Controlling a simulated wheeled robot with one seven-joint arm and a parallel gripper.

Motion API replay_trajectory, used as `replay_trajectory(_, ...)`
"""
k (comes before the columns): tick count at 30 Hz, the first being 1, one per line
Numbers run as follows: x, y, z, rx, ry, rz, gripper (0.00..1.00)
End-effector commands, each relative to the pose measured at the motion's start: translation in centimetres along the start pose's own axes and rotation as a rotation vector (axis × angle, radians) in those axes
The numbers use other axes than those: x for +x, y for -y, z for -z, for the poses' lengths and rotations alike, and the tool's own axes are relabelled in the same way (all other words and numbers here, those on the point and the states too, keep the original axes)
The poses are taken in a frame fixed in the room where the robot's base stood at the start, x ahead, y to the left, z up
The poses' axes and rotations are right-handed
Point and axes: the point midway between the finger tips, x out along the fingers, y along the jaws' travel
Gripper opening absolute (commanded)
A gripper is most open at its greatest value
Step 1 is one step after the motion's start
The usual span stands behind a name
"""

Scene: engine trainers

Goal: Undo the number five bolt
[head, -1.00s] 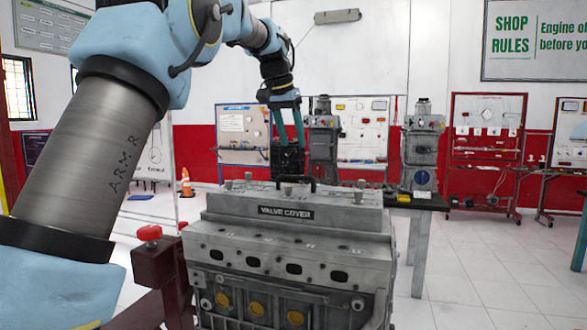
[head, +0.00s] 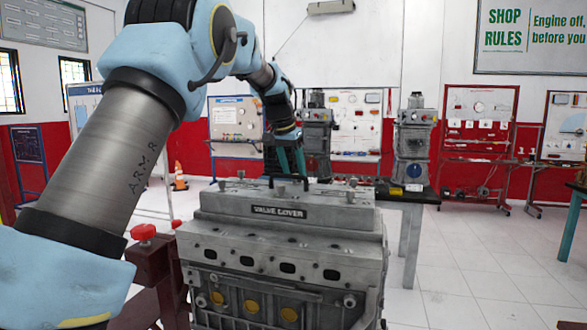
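The grey engine (head: 285,240) carries a block marked "VALVE COVER" (head: 277,212) with a black handle (head: 290,179) on top. Small grey bolts show along the cover's left side, such as one bolt (head: 221,185), and on its right, such as another bolt (head: 352,182). No bolt numbers can be read, so I cannot tell which is number five. My gripper (head: 287,165) points down over the far middle of the cover, behind the handle. Its tips are small and partly hidden, so I cannot tell whether it is open, or touching a bolt.
A red engine stand (head: 158,268) with red knobs is at the engine's left. A table (head: 412,200) with a grey machine (head: 414,140) and a yellow item (head: 395,191) stands behind right. Tool boards line the back wall. The floor at right is clear.

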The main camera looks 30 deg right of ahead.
Motion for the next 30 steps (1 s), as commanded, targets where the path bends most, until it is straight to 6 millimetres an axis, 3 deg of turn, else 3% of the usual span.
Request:
replay_trajectory(3, -0.01, 0.0, -0.01, 0.0, 0.0, 0.0, 0.54)
replay_trajectory(18, -0.05, -0.02, 0.0, 0.0, 0.0, 0.0, 0.0)
replay_trajectory(30, -0.08, -0.05, 0.01, -0.005, 0.0, 0.001, 0.0)
